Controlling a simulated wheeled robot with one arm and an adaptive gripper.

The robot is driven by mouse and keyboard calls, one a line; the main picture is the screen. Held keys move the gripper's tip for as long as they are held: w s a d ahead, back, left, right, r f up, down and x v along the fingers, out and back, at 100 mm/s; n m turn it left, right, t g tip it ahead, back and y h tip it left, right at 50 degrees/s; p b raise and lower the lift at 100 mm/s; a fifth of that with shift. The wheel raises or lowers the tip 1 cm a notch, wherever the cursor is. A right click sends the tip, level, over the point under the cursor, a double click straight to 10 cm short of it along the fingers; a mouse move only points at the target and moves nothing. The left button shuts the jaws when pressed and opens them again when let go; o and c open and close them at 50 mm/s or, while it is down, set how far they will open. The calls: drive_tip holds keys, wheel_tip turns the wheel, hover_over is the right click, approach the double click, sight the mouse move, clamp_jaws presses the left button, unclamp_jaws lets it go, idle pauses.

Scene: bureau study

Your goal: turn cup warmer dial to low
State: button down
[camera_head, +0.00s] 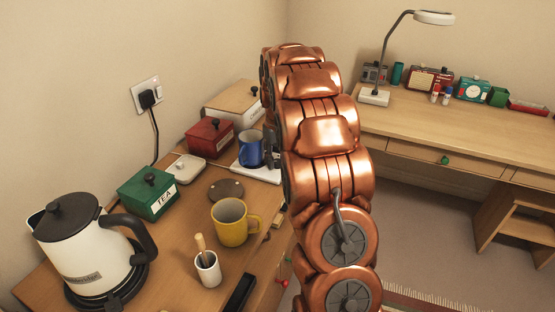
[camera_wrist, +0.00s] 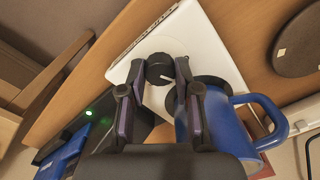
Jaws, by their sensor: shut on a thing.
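The cup warmer (camera_wrist: 205,45) is a white slab under the blue mug (camera_wrist: 218,118) in the wrist view. Its black round dial (camera_wrist: 158,66) has a white pointer line that points to the lower right of that picture. My gripper (camera_wrist: 159,68) has one finger on each side of the dial and is shut on it. In the head view the cup warmer (camera_head: 238,168) lies on the left desk with the blue mug (camera_head: 250,148) on it. My arm hides the dial and most of the gripper there. The dial's markings are too small to read.
The yellow mug (camera_head: 231,226), dark round coaster (camera_head: 226,190), green tea box (camera_head: 148,194), red box (camera_head: 210,138) and kettle (camera_head: 82,245) share the left desk. A green light (camera_wrist: 88,113) glows on a dark thing below the desk edge. A second desk (camera_head: 460,129) stands at the right.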

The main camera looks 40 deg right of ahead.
sight(277, 161)
drive_tip(key=m, duration=0.4)
drive_tip(key=shift+m, duration=0.3)
idle(0.3)
drive_tip(key=shift+r, duration=0.1)
drive_tip(key=c, duration=0.8)
unclamp_jaws()
wheel_tip(277, 161, up, 12)
drive_tip(key=shift+f, duration=0.1)
idle(0.7)
